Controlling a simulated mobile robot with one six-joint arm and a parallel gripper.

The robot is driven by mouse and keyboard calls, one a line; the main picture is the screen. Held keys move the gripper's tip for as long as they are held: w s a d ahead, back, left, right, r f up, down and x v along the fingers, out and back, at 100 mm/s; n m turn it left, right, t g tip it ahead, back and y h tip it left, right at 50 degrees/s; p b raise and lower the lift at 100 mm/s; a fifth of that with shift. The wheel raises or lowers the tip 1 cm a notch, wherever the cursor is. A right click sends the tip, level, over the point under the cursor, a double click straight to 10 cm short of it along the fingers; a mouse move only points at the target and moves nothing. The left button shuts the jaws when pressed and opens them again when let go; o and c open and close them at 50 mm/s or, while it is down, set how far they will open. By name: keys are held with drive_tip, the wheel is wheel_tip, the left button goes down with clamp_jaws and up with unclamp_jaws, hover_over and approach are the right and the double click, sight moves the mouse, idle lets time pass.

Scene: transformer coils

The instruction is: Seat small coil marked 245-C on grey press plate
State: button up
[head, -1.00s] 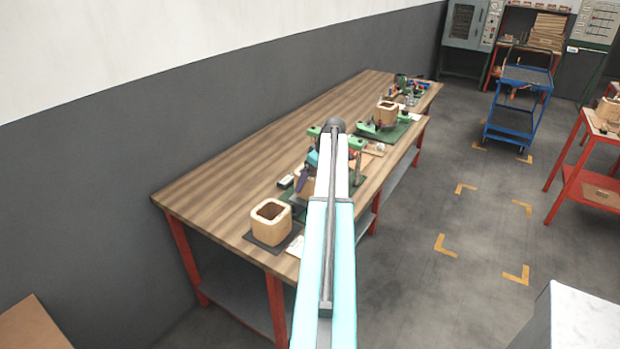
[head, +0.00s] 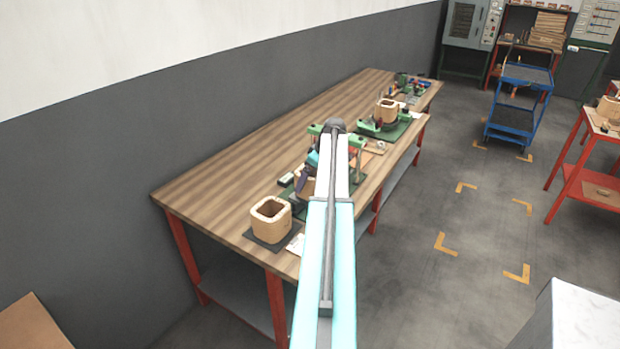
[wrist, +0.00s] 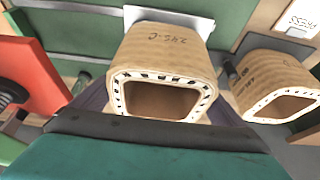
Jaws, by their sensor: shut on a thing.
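The small coil marked 245-C (wrist: 165,65) is a tan, square-sided hollow block in the middle of the wrist view, its open end facing the camera. My gripper (head: 304,178) is shut on it, with dark fingers at its sides in the wrist view. The held coil (head: 307,184) is partly hidden by my arm in the head view. A light grey plate edge (wrist: 150,13) shows behind the coil over a green surface; I cannot tell whether they touch. The green-topped press frame (head: 355,143) stands around this spot, partly hidden by my arm.
Another tan coil (head: 270,220) stands on a dark plate at the bench's near end. A coil (wrist: 275,85) also stands close on the right in the wrist view, near a PRESS card (wrist: 300,17). The bench's wall side (head: 270,150) is clear.

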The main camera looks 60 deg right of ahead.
drive_tip(key=shift+f, duration=0.45)
idle(0.6)
drive_tip(key=o, duration=1.2)
drive_tip(key=shift+b, duration=0.3)
drive_tip(key=b+v, duration=0.3)
drive_tip(key=v, duration=1.1)
drive_tip(key=shift+s, duration=0.1)
drive_tip(key=shift+f, duration=0.1)
